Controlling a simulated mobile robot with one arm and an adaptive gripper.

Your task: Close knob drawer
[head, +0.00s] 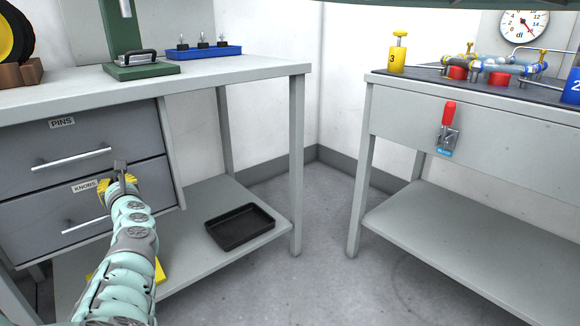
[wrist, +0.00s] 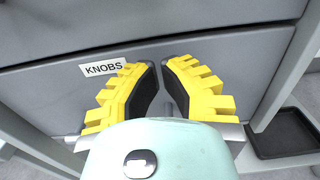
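The knobs drawer (head: 45,233) is the lower grey drawer at the left, under the pins drawer (head: 90,140). Its front looks about flush with the drawer above, with a thin seam between them. In the wrist view the knobs drawer front (wrist: 215,62) fills much of the picture, with its KNOBS label (wrist: 102,67) left of the fingers. The drawer's bar handle (head: 85,225) is partly hidden by my arm. My gripper (wrist: 159,64) is in front of the drawer front, its yellow fingers apart with nothing between them. I cannot tell whether it touches the drawer. It also shows in the head view (head: 121,172).
A black tray (head: 240,228) lies on the lower shelf right of the drawers. A yellow object (head: 160,271) shows partly behind my arm. A second table (head: 470,130) stands at the right, with open floor (head: 300,240) between the tables.

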